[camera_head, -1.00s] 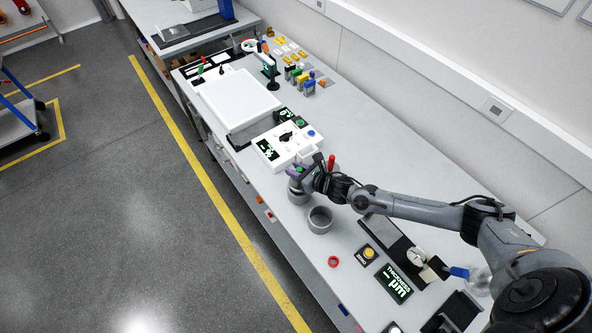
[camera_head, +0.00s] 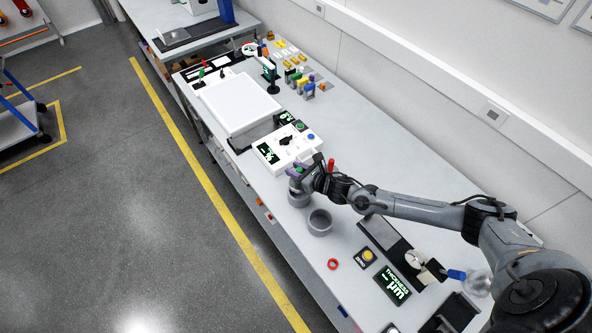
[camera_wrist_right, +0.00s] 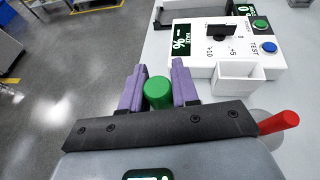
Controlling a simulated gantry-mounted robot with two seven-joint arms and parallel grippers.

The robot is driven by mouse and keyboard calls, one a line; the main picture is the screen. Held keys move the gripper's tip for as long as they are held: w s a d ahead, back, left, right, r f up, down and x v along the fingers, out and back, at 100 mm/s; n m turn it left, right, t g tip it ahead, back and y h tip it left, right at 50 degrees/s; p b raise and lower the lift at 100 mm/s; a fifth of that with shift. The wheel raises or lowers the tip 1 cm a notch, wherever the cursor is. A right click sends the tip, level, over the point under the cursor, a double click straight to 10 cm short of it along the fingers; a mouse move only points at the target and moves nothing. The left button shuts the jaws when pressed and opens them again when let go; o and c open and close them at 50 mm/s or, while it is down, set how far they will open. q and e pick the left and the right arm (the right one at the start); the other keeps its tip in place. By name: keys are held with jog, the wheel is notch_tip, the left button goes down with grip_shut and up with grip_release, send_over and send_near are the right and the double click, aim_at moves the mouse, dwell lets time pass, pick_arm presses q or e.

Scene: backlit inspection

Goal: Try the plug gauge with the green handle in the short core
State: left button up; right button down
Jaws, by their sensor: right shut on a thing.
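My right gripper (camera_head: 296,172) has purple fingers and is shut on the green handle of a plug gauge (camera_wrist_right: 158,92), which shows end-on between the fingers in the right wrist view. In the head view the gripper is directly over a grey cylindrical core (camera_head: 299,198), and the gauge's lower end is hidden. I cannot tell whether the gauge is inside that core or above it. A second grey open-topped core (camera_head: 320,222) stands nearer to me. I cannot tell for sure which core is the short one. My left gripper is not in view.
A red-handled gauge (camera_head: 331,165) stands close beside my right wrist. A white tester (camera_head: 285,147) with dial and buttons is just behind the gripper. A red ring (camera_head: 333,264), a yellow button box (camera_head: 367,257) and a thickness display (camera_head: 393,284) lie nearer.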

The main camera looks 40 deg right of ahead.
notch_tip(320, 180, up, 5)
jog(key=p, duration=0.3)
jog(key=shift+d+f, duration=0.1)
dwell(0.5)
